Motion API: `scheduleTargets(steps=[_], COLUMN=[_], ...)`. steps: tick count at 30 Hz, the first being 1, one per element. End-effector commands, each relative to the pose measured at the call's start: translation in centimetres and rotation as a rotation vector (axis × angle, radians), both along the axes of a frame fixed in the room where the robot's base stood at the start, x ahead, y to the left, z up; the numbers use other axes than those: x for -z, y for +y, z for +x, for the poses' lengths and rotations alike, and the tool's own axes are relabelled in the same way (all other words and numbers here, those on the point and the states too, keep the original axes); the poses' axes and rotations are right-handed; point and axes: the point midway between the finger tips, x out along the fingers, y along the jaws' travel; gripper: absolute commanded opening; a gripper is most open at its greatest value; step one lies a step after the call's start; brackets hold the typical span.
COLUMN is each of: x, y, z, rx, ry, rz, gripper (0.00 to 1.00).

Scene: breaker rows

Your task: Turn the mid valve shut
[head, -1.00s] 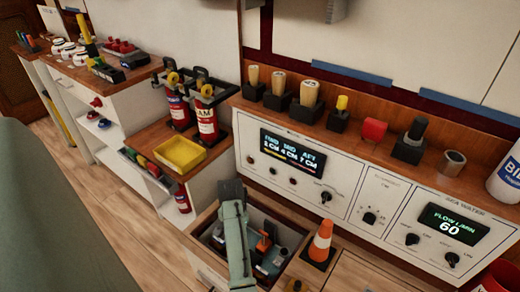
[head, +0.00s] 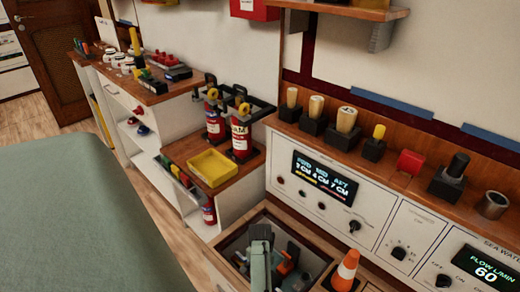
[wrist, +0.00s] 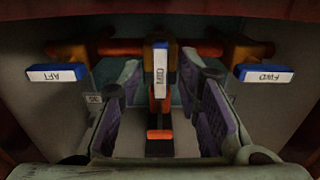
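The mid valve handle (wrist: 161,70), blue with a white label reading MID, is at the upper middle of the wrist view. It points along the picture's height, while the blue AFT handle (wrist: 57,73) and FWD handle (wrist: 264,73) lie crosswise. Orange-brown pipework (wrist: 100,47) runs behind the handles. My gripper (wrist: 160,95) is open, its purple-padded fingers spread either side below the MID handle; contact cannot be told. In the head view my arm reaches into the open floor compartment (head: 311,236), hiding most of the valves; an orange piece (head: 286,266) shows beside it.
A yellow tray (head: 211,168) and fire extinguishers (head: 240,135) are to the upper left. Compartment walls stand close around the gripper.

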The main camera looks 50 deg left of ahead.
Motion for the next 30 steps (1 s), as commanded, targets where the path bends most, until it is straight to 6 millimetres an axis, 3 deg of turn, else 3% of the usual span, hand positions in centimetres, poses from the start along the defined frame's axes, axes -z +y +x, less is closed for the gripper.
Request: scheduleTargets(steps=[5, 18, 30], x=[-0.03, -0.06, -0.07], y=[0.01, 0.0, -0.04], z=[0.02, 0.02, 0.03], rx=[0.0, 0.0, -0.004], ry=[0.0, 0.0, 0.0], rz=[0.001, 0.001, 0.0], gripper=[0.3, 0.01, 0.0])
